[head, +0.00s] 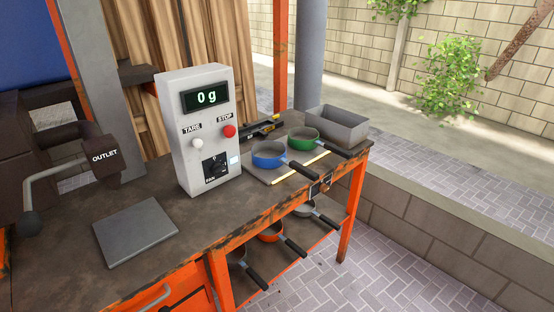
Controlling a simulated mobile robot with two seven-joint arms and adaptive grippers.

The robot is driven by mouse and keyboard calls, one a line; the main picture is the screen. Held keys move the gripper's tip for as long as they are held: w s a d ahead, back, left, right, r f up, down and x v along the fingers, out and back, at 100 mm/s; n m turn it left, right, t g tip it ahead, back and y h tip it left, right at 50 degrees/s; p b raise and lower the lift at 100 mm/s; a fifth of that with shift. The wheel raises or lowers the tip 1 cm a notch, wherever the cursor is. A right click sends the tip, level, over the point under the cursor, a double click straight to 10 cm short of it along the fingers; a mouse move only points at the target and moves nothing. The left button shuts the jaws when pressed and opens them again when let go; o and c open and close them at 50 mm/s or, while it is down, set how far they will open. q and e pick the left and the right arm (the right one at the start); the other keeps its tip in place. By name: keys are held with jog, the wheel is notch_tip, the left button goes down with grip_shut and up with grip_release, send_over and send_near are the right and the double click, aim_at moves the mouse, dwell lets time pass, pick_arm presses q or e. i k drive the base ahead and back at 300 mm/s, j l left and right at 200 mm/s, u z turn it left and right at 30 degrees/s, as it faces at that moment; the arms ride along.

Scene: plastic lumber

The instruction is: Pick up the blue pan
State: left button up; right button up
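The blue pan (268,155) sits upright on the right part of the workbench, on or beside a flat grey plate, in the head view. Its dark handle (304,172) points to the right and toward the bench's front edge. A green pan (302,139) stands just behind it to the right, with its handle also pointing right. The blue pan looks empty. Neither of my grippers shows in the head view.
A white control box (200,150) reading 0 g stands left of the pans. A grey metal tray (337,124) is behind them. Yellow strips (300,168) lie near the handle. A grey plate (135,232) lies front left. More pans (270,232) sit on the lower shelf.

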aim_at(265, 155)
jog(key=i+l, duration=0.15)
jog(key=l, duration=0.2)
jog(key=i+l+u, duration=0.1)
jog(key=l, duration=0.25)
jog(key=i+l, duration=0.15)
jog(key=l, duration=0.2)
jog(key=i+l+u, duration=0.1)
jog(key=l, duration=0.25)
jog(key=i+l, duration=0.15)
jog(key=l, duration=0.2)
jog(key=u, duration=0.05)
